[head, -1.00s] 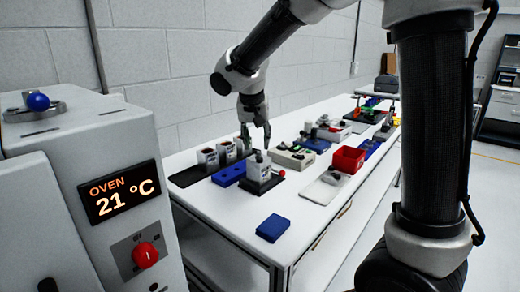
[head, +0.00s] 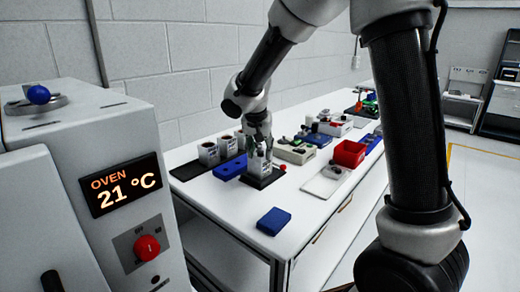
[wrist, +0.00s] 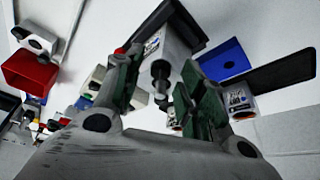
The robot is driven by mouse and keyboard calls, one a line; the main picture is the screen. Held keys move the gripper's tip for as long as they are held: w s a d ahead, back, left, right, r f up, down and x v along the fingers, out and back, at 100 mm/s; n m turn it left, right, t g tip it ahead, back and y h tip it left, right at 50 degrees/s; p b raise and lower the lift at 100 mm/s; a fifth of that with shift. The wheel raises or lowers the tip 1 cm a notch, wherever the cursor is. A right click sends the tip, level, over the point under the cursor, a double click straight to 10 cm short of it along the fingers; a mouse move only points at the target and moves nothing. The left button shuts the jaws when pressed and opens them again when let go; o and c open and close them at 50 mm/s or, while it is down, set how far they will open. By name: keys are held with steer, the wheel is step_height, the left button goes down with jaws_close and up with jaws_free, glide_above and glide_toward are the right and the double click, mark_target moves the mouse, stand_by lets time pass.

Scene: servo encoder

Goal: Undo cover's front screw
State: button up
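A white boxy servo unit (head: 257,165) with a label stands on a dark base plate on the table in the head view. My gripper (head: 260,148) points down right at its top. In the wrist view the white unit (wrist: 176,42) lies ahead of my gripper (wrist: 161,80), whose two green-padded fingers are spread apart. A dark round screw-like part (wrist: 160,70) on the unit shows between the fingers, with a gap visible on both sides. I cannot tell whether it is the cover's front screw. The fingertips partly hide the unit in the head view.
A blue tray (head: 230,167) lies left of the unit, by a dark rack of white servo units (head: 208,153). A red knob (head: 283,167) sits just right. A red bin (head: 349,153) and a blue block (head: 274,221) are also on the table. The oven (head: 75,250) stands at left.

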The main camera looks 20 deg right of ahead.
jaws_close()
steer(key=shift+d+n+t+y, duration=0.15)
steer(key=shift+n+y, duration=0.3)
steer(key=shift+n, duration=0.75)
steer(key=shift+n+t+y, duration=0.15)
steer(key=shift+n+y, duration=0.3)
steer(key=shift+n, duration=0.75)
steer(key=shift+o, duration=0.7)
jaws_free()
steer(key=v, duration=1.2)
